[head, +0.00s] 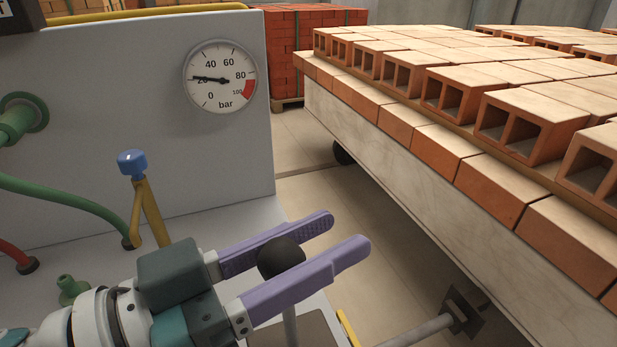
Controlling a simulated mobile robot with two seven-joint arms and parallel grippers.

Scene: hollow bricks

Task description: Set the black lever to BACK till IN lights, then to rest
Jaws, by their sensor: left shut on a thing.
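The black lever shows as a round black knob (281,257) on a thin grey shaft (291,328) that rises from the machine at the bottom middle of the head view. My left gripper (343,235) has its two purple fingers on either side of the knob and is shut on it. The fingertips reach past the knob toward the brick stack. The shaft looks nearly upright; its foot and any position marks are hidden or out of the picture. No IN lamp is visible. My right gripper is out of view.
A grey panel carries a pressure gauge (221,77) with its needle near 20 bar. A blue-capped lever (132,162) on a yellow stem stands left of my gripper. Green hoses (65,197) run at the left. A car stacked with hollow bricks (465,92) fills the right side.

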